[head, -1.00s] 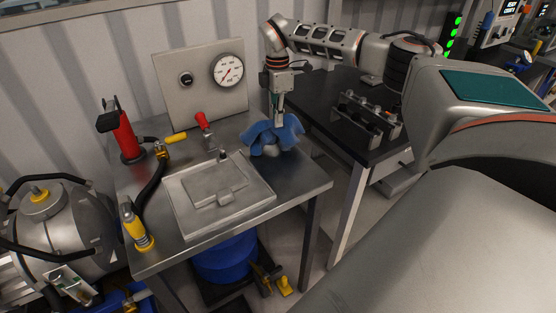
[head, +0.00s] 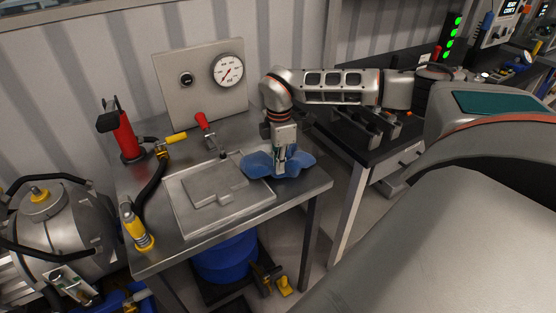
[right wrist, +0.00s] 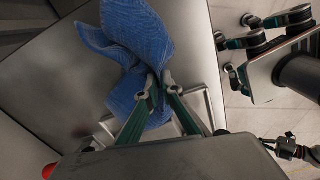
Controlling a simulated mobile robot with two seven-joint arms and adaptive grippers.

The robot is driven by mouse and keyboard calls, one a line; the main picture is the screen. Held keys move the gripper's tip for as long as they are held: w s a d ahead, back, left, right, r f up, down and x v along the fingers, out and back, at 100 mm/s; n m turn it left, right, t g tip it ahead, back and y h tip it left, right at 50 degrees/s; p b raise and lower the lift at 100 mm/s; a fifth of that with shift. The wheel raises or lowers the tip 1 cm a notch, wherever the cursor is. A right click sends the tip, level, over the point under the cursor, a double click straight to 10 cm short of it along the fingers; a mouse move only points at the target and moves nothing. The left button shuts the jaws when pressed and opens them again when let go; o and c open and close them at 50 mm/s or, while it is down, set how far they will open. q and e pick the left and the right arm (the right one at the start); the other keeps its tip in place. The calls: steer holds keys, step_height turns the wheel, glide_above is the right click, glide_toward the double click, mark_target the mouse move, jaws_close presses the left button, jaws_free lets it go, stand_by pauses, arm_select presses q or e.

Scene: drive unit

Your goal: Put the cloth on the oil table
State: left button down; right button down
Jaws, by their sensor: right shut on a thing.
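The blue cloth (head: 262,166) is at the right side of the metal oil table (head: 232,221), low over or on its top; whether it touches cannot be told. My right gripper (head: 280,172) points down and is shut on the cloth. In the right wrist view the cloth (right wrist: 133,45) bunches between the fingertips (right wrist: 158,88) and spreads beyond them. The cloth lies close to the right edge of a shallow tray (head: 259,200) set in the table. My left gripper is not in view.
A red pump (head: 127,135), a gauge panel (head: 190,62), a red-handled valve (head: 202,124) and a yellow fitting (head: 135,228) stand on the oil table. A dark bench (head: 345,140) with tools is to the right. The table's front right corner is bare.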

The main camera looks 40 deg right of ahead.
steer(key=shift+s+a+f, duration=0.1)
steer(key=shift+s+f, duration=0.05)
steer(key=c, duration=1.9)
jaws_free()
